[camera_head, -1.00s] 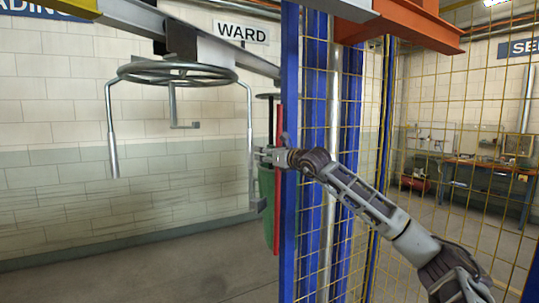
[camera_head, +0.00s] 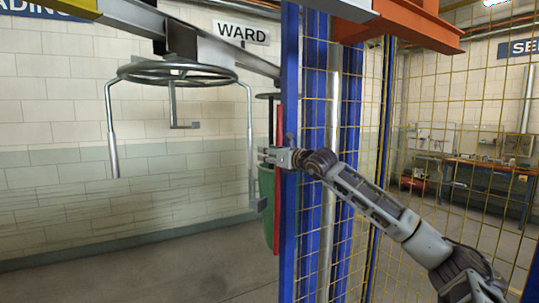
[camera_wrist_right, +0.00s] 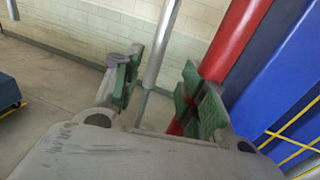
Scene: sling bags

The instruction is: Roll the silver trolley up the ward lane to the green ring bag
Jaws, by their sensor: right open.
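The silver trolley (camera_head: 178,73) hangs from the overhead rail at the left, a ring with long rods hanging from it. Its right-hand rod (camera_head: 250,125) comes down close by my right gripper (camera_head: 268,157). In the right wrist view this silver rod (camera_wrist_right: 162,45) stands between the two green-padded fingers of my right gripper (camera_wrist_right: 160,92), which are open with gaps beside it. My left gripper is out of view.
A red post (camera_head: 277,190) and blue uprights (camera_head: 290,230) stand right beside my right gripper, with yellow mesh (camera_head: 455,130) farther right. A WARD sign (camera_head: 241,32) hangs above the lane. The floor (camera_head: 170,275) at the left is clear.

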